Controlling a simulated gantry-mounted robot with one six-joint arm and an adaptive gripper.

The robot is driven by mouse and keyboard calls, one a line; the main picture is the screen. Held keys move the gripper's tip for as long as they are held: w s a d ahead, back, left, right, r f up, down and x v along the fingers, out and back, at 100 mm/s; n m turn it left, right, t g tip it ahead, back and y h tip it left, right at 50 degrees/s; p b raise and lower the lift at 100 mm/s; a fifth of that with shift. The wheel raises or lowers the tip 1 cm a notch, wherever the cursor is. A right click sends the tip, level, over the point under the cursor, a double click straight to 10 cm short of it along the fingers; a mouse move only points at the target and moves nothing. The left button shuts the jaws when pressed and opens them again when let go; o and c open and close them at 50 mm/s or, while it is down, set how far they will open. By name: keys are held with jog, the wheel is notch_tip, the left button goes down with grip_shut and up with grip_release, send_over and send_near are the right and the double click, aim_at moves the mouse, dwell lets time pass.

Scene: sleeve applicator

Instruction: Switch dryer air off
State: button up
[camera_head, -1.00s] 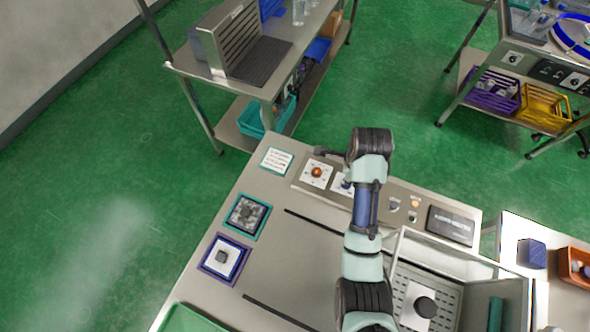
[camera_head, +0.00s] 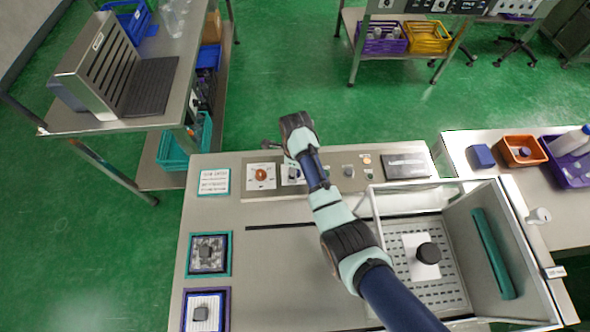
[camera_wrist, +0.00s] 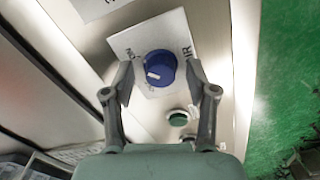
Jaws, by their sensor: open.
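The dryer air knob (camera_wrist: 160,69) is a round blue dial on a white label plate (camera_wrist: 150,45) with "AIR" lettering. Its white pointer mark lies on the left side, toward the smaller lettering that looks like "ON". My gripper (camera_wrist: 161,77) is open, one finger on each side of the knob. Whether either finger touches it I cannot tell. In the head view the white plate with the dark knob (camera_head: 292,173) is partly hidden by my arm, and my gripper (camera_head: 270,146) shows only as a small part behind the wrist.
A green button (camera_wrist: 179,118) sits close below the knob. An orange-red knob (camera_head: 261,174) is left of it on the panel, and a dark display box (camera_head: 406,166) is to the right. A clear-walled chamber (camera_head: 485,200) stands at the right of the bench (camera_head: 280,270).

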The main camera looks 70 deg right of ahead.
grip_shut()
dwell(0.3)
jog(key=shift+r+n+p, duration=0.1)
jog(key=shift+n+p, duration=0.2)
jog(key=shift+p, duration=0.1)
jog(key=n+p, duration=0.2)
jog(key=shift+r+n, duration=0.1)
jog(key=shift+n, duration=0.3)
jog(key=n+p, duration=0.3)
jog(key=n, duration=0.2)
jog(key=n+p, duration=0.1)
jog(key=n, duration=0.3)
jog(key=shift+n, duration=0.4)
jog(key=n+p, duration=0.1)
jog(key=n, duration=0.3)
jog(key=shift+n, duration=0.3)
